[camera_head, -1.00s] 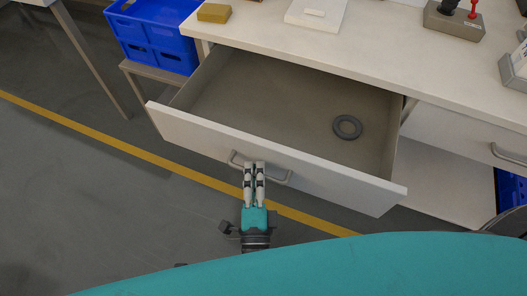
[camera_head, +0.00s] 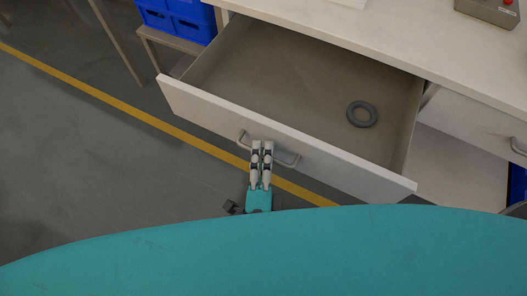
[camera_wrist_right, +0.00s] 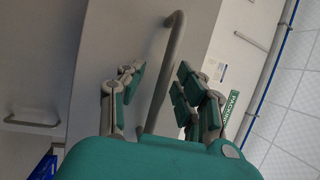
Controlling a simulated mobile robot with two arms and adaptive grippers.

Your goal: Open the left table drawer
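The left table drawer (camera_head: 330,159) is pulled far out from under the white table, and its inside shows. A dark grey ring (camera_head: 362,114) lies on its floor towards the right. My right gripper (camera_head: 262,147) is at the drawer's grey bar handle (camera_head: 286,160), with its fingers close together. In the right wrist view the handle (camera_wrist_right: 173,50) passes between the two fingers (camera_wrist_right: 160,82). The exact contact of the pads is hard to see. My left gripper is not in view.
The white tabletop (camera_head: 390,45) lies behind the drawer. Blue crates (camera_head: 180,22) on a low stand are at the back left. A second drawer with a handle (camera_head: 518,147) is at the right. Grey floor (camera_head: 90,150) with a yellow line is clear at left.

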